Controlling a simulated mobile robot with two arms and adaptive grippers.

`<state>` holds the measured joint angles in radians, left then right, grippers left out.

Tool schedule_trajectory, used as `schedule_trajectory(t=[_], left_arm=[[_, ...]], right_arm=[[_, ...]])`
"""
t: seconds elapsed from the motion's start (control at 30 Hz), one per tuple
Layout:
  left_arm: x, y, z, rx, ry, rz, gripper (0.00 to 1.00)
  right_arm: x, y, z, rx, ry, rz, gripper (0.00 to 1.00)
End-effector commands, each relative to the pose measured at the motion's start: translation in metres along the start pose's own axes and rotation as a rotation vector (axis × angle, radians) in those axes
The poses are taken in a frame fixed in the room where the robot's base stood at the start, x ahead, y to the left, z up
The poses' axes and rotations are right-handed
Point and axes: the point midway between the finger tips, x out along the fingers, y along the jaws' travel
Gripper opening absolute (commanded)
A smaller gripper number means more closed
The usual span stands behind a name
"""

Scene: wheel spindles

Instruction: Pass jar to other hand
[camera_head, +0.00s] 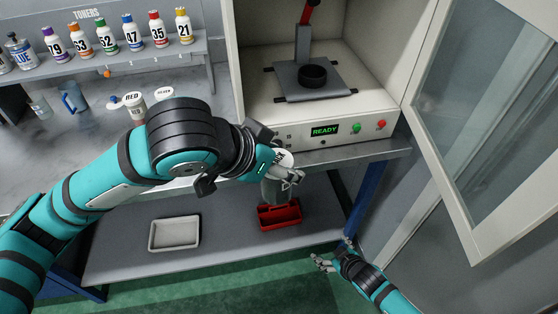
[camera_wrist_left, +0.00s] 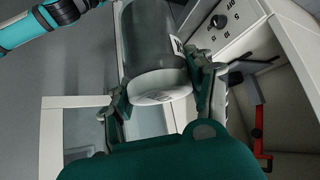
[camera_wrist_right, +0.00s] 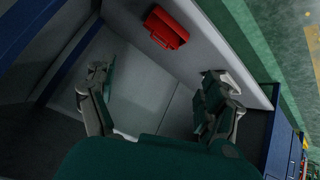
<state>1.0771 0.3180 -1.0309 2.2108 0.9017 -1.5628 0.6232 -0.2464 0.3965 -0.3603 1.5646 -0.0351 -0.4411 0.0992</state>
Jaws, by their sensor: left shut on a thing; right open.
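The jar (camera_head: 273,191) is a dark grey cylinder with a white end and a printed label. My left gripper (camera_head: 288,174) is shut on it and holds it in the air in front of the machine's lower edge. In the left wrist view the jar (camera_wrist_left: 152,42) lies between the two fingers, close to its white end. My right gripper (camera_head: 335,255) is open and empty, lower and to the right of the jar, near the lower shelf's right end. The right wrist view shows its fingers spread apart (camera_wrist_right: 158,82), with no jar between them.
The machine (camera_head: 315,128), its display reading READY, stands open above, with a black ring on its plate. Its glass door (camera_head: 480,130) hangs open at right. A red caddy (camera_head: 279,216) and white tray (camera_head: 174,234) sit on the lower shelf. Toner bottles (camera_head: 131,36) line the rack.

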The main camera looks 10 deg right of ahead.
Motion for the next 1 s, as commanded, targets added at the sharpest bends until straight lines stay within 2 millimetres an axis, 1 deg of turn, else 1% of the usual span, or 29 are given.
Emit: schedule_trajectory(t=[0.03, 0.13, 0.17, 0.2, 0.27, 0.3, 0.37, 0.4, 0.47, 0.5, 0.6, 0.7, 0.8, 0.9, 1.0], left_arm=[[0.000, 0.000, -0.001, 0.000, 0.002, 0.000, 0.13], [0.000, 0.000, -0.001, 0.000, 0.002, 0.000, 0.13], [0.000, 0.000, -0.001, 0.000, 0.002, 0.000, 0.13], [0.000, 0.000, -0.001, 0.000, 0.002, 0.000, 0.13], [0.000, 0.000, -0.001, 0.000, 0.002, 0.000, 0.13], [0.000, 0.000, -0.001, 0.000, 0.002, 0.000, 0.13], [0.000, 0.000, -0.001, 0.000, 0.002, 0.000, 0.13], [0.000, 0.000, -0.001, 0.000, 0.002, 0.000, 0.13], [0.000, 0.000, -0.001, 0.000, 0.002, 0.000, 0.13], [0.000, 0.000, -0.001, 0.000, 0.002, 0.000, 0.13], [0.000, 0.000, -0.001, 0.000, 0.002, 0.000, 0.13], [0.000, 0.000, -0.001, 0.000, 0.002, 0.000, 0.13], [0.000, 0.000, -0.001, 0.000, 0.002, 0.000, 0.13], [0.000, 0.000, -0.001, 0.000, 0.002, 0.000, 0.13], [0.000, 0.000, -0.001, 0.000, 0.002, 0.000, 0.13]], right_arm=[[0.007, -0.005, 0.029, 0.022, -0.049, -0.001, 0.85], [0.017, -0.017, 0.082, 0.056, -0.139, -0.005, 0.85], [0.018, -0.021, 0.098, 0.067, -0.165, -0.007, 0.85], [0.020, -0.027, 0.119, 0.082, -0.202, -0.009, 0.85], [0.020, -0.038, 0.150, 0.102, -0.253, -0.016, 0.85], [0.018, -0.046, 0.171, 0.116, -0.289, -0.021, 0.85], [0.015, -0.059, 0.200, 0.136, -0.339, -0.029, 0.85], [0.011, -0.070, 0.220, 0.149, -0.374, -0.036, 0.85], [0.005, -0.085, 0.248, 0.169, -0.425, -0.046, 0.85], [-0.001, -0.095, 0.266, 0.182, -0.457, -0.054, 0.85], [-0.017, -0.122, 0.306, 0.209, -0.534, -0.074, 0.85], [-0.034, -0.146, 0.337, 0.232, -0.597, -0.093, 0.85], [-0.048, -0.165, 0.357, 0.248, -0.641, -0.108, 0.85], [-0.057, -0.176, 0.369, 0.258, -0.669, -0.118, 0.85], [-0.062, -0.181, 0.375, 0.263, -0.683, -0.123, 0.85]])
